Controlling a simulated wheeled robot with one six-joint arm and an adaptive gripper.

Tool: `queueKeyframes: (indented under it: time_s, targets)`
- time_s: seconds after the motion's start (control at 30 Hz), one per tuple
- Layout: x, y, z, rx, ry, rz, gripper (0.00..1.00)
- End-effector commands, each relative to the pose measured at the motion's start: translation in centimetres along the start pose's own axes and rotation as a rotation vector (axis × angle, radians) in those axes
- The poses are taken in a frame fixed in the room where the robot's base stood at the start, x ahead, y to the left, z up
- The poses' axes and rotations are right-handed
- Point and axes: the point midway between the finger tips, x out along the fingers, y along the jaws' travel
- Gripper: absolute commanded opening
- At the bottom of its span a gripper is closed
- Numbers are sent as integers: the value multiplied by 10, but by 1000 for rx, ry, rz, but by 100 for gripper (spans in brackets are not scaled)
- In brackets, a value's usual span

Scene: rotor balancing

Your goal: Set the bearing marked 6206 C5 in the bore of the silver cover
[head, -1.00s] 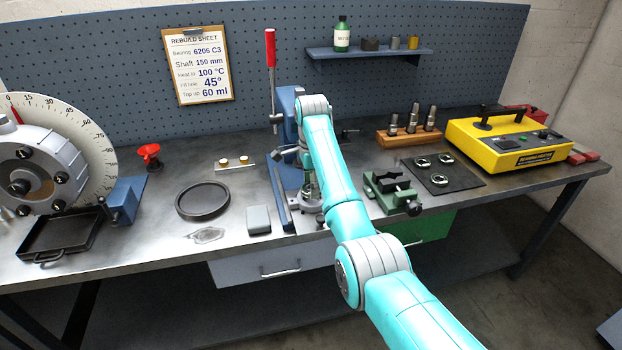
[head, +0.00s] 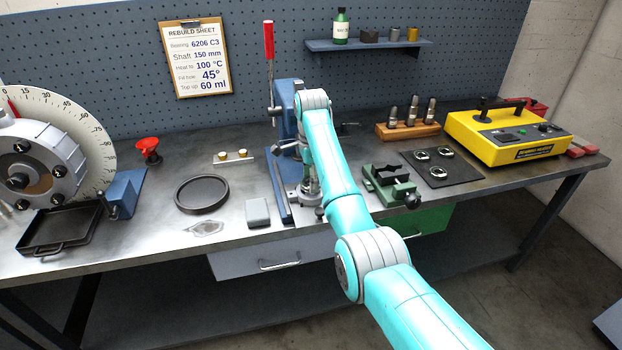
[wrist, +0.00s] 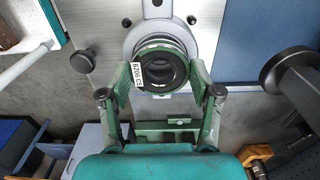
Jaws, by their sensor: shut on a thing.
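In the wrist view, my gripper (wrist: 160,80) is shut on a dark ring-shaped bearing (wrist: 163,53). A white tag (wrist: 138,75) on its left side appears to read 6206 C5. Directly behind the bearing in this view is a round silver part (wrist: 134,33), which looks like the silver cover, on the press base. The bearing hides its bore, so I cannot tell whether the bearing is above it or touching it.
The blue press (head: 286,105) with a red lever (head: 268,42) stands close behind my arm. A green vise (head: 390,187) is to its right. Several bearings lie on a dark mat (head: 463,172), beside a yellow heater (head: 508,135). A dark ring (head: 202,209) lies left.

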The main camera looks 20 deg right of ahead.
Motion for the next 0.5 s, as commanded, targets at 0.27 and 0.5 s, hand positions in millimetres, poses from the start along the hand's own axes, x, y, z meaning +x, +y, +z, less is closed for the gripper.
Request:
queueKeyframes:
  time_s: [0.27, 0.5]
  targets:
    - [3, 0, 0, 0, 0, -1, 33]
    - [10, 0, 0, 0, 0, 0, 33]
